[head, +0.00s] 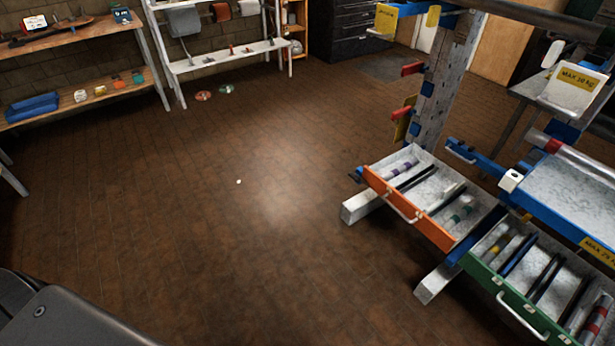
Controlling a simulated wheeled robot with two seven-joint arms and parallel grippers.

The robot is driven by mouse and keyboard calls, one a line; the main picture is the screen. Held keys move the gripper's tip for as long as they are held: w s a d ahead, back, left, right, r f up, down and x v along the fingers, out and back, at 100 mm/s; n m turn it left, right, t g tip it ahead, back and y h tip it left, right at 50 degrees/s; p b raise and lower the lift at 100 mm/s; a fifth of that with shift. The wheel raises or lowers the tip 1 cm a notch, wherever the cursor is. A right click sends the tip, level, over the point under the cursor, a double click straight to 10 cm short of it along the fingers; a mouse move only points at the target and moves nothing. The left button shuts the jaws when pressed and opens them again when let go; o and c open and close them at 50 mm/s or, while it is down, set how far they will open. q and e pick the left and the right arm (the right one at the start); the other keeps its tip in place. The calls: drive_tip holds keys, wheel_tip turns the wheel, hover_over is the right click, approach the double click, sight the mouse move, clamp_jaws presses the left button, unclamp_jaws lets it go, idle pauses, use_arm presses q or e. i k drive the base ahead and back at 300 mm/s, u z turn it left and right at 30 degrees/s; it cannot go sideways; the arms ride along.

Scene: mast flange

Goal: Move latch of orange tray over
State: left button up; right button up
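The orange tray (432,230) is at the right, low on the mast, with its orange front facing the open floor. A pale handle (402,212) is on that front. Inside the tray lie purple-banded and teal-banded cylinders and dark bars. A small white block with a dark spot (511,180) sits near the tray's back right corner, by the blue frame. I cannot tell whether this block is the tray's latch. Neither of my grippers is in view.
The green tray (505,296) stands right of the orange one, with a blue tray (568,205) above. The grey mast (446,85) rises behind. White feet (362,206) jut onto the floor. Shelves (75,35) stand at the back left. The middle floor (200,220) is mostly clear.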

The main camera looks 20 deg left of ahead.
sight(356, 178)
drive_tip(key=z, duration=0.2)
drive_tip(key=i, duration=1)
drive_tip(key=z, duration=0.45)
